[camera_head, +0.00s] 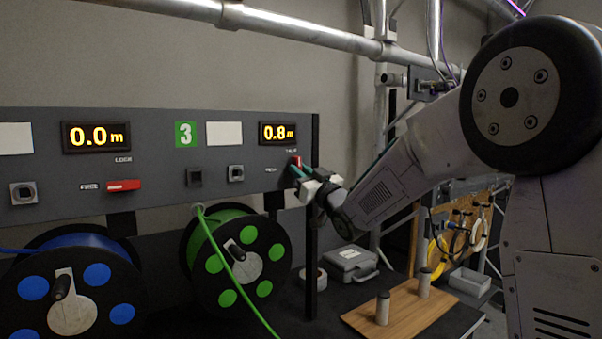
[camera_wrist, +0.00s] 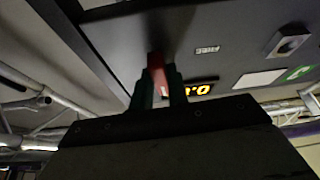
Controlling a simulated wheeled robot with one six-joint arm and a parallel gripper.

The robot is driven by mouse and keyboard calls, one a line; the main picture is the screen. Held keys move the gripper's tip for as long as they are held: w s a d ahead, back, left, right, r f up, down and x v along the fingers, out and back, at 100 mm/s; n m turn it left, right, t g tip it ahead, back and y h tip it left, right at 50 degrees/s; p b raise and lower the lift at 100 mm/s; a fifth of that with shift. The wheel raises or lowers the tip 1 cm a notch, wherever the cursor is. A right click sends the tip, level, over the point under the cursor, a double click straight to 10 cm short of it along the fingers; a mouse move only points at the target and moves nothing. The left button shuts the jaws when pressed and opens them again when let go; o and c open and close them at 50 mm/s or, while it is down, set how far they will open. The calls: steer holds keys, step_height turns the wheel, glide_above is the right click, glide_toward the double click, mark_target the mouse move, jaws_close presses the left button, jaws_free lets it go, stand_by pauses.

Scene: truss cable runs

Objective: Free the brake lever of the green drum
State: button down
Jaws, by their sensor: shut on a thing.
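The green drum (camera_head: 238,262) hangs below the grey panel (camera_head: 60,152), with a green cable (camera_head: 250,305) running off it. Its brake lever (camera_head: 296,161) is red and sits at the panel's right end, under a small label too blurred to read for sure. My gripper (camera_head: 300,172) is shut on this lever. In the wrist view the red lever (camera_wrist: 158,74) lies between my two greenish fingers (camera_wrist: 159,88). The FREE label (camera_wrist: 207,50) is beside it there, apart from the lever. The fingers hide part of the lever, so its exact angle is hard to tell.
A wooden board (camera_head: 415,310) with posts, a grey case (camera_head: 350,262) and a tape roll (camera_head: 312,279) are on the bench.

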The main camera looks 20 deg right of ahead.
steer(key=n+g+y, duration=0.1)
steer(key=n+g, duration=0.1)
steer(key=n, duration=0.3)
steer(key=n+g+y, duration=0.1)
steer(key=n+y, duration=0.1)
steer(key=n, duration=0.3)
steer(key=n+g+y, duration=0.1)
steer(key=n+g, duration=0.1)
steer(key=n, duration=0.4)
steer(key=shift+w+d+r+g+y, duration=0.1)
steer(key=shift+d+r+g+y, duration=0.05)
steer(key=shift+d+g+y, duration=0.2)
steer(key=shift+r+n+g, duration=0.1)
steer(key=shift+n+g, duration=0.65)
steer(key=shift+n, duration=1.65)
steer(key=c, duration=1.4)
jaws_free()
steer(key=shift+o, duration=0.2)
